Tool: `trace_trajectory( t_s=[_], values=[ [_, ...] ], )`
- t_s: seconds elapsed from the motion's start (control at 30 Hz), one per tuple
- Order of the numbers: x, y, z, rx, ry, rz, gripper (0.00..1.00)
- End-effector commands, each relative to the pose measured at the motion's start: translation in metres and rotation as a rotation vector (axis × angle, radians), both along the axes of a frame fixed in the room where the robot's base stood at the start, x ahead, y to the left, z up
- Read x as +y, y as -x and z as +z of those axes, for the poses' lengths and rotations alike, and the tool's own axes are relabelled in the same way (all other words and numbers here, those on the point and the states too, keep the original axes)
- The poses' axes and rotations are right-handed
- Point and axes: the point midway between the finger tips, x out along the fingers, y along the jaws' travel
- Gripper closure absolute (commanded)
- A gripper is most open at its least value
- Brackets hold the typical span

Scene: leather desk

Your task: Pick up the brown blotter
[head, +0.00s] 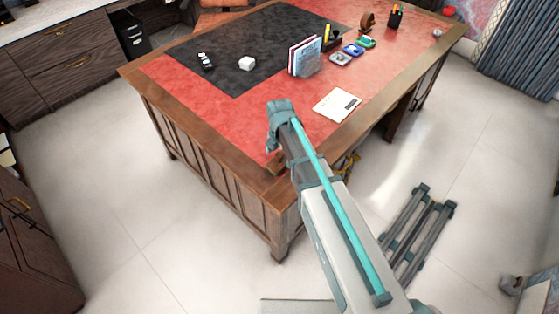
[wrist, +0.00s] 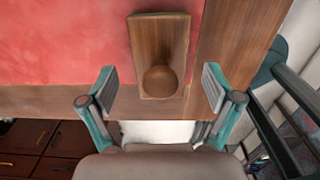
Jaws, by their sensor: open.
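The brown blotter (wrist: 160,38) is a wooden block with a round knob at its near end. It lies on the desk near the corner, partly on the red leather and partly over the wooden border in the wrist view. In the head view a small part of it (head: 276,166) shows below my gripper (head: 271,148), which hides the rest. In the wrist view my gripper (wrist: 160,84) is open and empty. Its two teal fingers are spread wider than the blotter, one to each side near the knob end. I cannot tell the exact height gap.
A white notepad (head: 337,105) lies on the red leather (head: 290,130). The desk edge is close to the blotter.

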Motion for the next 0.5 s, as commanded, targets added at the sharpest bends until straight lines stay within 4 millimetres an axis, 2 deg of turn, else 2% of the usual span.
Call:
trace_trajectory(
  t_s=[0.2,0.43,0.47,0.5],
  values=[
    [0.000,0.000,-0.015,0.000,0.000,0.000,0.10],
    [0.000,0.000,-0.017,0.000,0.000,0.000,0.10],
    [0.000,0.000,-0.017,0.000,0.000,0.000,0.12],
    [0.000,0.000,-0.017,0.000,0.000,0.000,0.19]
  ],
)
